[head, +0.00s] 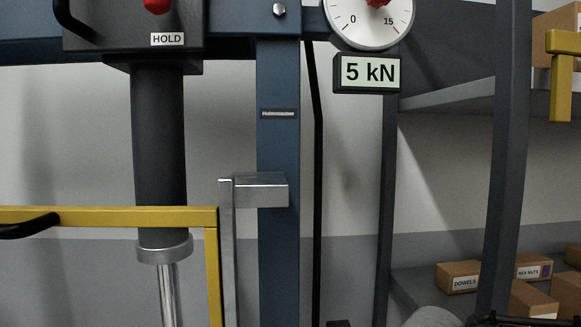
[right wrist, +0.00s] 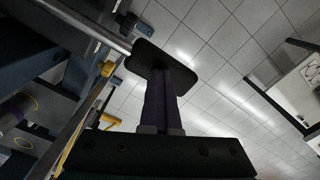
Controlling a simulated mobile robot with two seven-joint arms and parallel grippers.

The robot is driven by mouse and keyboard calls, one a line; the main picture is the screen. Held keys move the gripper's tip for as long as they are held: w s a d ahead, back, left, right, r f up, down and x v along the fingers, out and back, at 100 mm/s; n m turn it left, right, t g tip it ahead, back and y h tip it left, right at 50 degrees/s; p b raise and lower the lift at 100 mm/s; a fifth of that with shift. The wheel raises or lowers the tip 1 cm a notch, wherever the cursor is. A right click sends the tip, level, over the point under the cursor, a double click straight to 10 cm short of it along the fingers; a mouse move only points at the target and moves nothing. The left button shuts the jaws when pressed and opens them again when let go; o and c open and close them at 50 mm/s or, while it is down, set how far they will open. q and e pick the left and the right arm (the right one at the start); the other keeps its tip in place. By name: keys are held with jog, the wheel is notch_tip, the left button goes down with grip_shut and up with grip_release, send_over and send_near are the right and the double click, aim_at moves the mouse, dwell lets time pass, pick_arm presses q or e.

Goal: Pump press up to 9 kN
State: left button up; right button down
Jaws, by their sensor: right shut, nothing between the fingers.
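The blue press frame (head: 278,140) stands in the head view. Its digital display (head: 367,72) reads 5 kN. The round gauge (head: 368,22) above it runs from 0 to 15; its upper part is cut off. A HOLD label (head: 167,39) sits below a red knob (head: 157,5). The dark cylinder (head: 158,150) points down, with a bright rod (head: 168,290) below it. My right gripper (right wrist: 162,75) is shut and empty in the right wrist view, its fingers together near a black rounded plate (right wrist: 160,60). I cannot tell whether they touch. My left gripper is not in view.
A yellow guard frame (head: 110,215) with a black handle (head: 28,226) crosses the lower left. An upright grey bar (head: 228,255) stands beside it. Shelves with labelled boxes (head: 459,277) are at the right. A metal rod (right wrist: 90,25) runs near the plate in the right wrist view.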

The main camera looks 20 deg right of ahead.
notch_tip(320, 180, up, 12)
jog(key=p, duration=1)
jog(key=shift+r+p, duration=0.25)
jog(key=shift+p, duration=0.05)
jog(key=shift+w+f+b, duration=0.1)
jog(key=shift+f+b, duration=0.75)
jog(key=shift+f, duration=0.1)
jog(key=shift+f, duration=0.15)
